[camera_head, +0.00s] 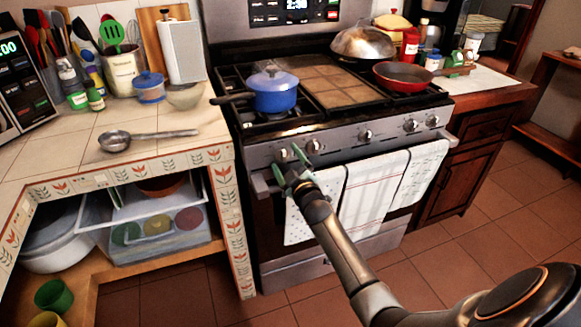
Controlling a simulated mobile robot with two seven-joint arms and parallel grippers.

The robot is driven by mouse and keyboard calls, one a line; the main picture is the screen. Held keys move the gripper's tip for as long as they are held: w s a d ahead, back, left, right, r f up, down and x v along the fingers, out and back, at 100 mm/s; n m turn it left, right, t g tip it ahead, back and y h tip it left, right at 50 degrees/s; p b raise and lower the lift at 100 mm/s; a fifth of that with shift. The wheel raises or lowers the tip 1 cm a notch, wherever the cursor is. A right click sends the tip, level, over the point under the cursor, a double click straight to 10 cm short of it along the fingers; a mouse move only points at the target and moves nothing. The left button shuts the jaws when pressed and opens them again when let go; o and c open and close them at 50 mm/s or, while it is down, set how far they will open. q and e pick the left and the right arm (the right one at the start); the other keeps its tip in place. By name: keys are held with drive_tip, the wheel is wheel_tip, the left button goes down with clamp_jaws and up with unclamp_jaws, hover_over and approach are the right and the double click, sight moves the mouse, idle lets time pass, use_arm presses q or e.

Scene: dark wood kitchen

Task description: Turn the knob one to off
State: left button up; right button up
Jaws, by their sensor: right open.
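The stove's front panel carries a row of round metal knobs. The leftmost knob (282,155) is just above my right gripper, and a second knob (313,146) is just right of it. More knobs, such as the middle one (365,135), sit further right. My right gripper (287,163) is open, with green fingertips in front of the panel's left end. I cannot tell whether a fingertip touches the leftmost knob, and the knobs' settings are too small to read. My left gripper is not in view.
A blue pot (273,92) and a red pan (403,77) stand on the stove. Towels (368,187) hang on the oven handle below the knobs. A tiled counter (60,150) with a metal ladle (117,141) is at left. The floor at right is clear.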

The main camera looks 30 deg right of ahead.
drive_tip(key=shift+s+a, duration=0.1)
drive_tip(key=shift+s, duration=0.25)
use_arm(q)
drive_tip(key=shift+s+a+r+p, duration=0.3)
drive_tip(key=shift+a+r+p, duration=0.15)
drive_tip(key=shift+p, duration=0.35)
use_arm(e)
drive_tip(key=v, duration=1.1)
drive_tip(key=shift+s, duration=0.3)
use_arm(q)
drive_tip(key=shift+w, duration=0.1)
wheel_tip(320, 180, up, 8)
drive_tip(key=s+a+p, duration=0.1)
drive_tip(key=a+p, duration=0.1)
drive_tip(key=p, duration=0.8)
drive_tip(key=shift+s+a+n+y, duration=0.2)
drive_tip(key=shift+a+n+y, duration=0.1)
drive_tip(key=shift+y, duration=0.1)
use_arm(e)
drive_tip(key=s+a+f+m+g+y, duration=0.2)
drive_tip(key=s+a+f+g+y, duration=0.1)
drive_tip(key=s+a, duration=0.6)
drive_tip(key=s+a+f+m+g+y, duration=0.2)
drive_tip(key=s+a+f+g, duration=0.3)
drive_tip(key=s+a, duration=0.5)
drive_tip(key=s+f+y, duration=0.1)
drive_tip(key=s+f, duration=0.1)
drive_tip(key=s, duration=0.2)
drive_tip(key=shift+a+y, duration=0.25)
drive_tip(key=shift+y, duration=0.15)
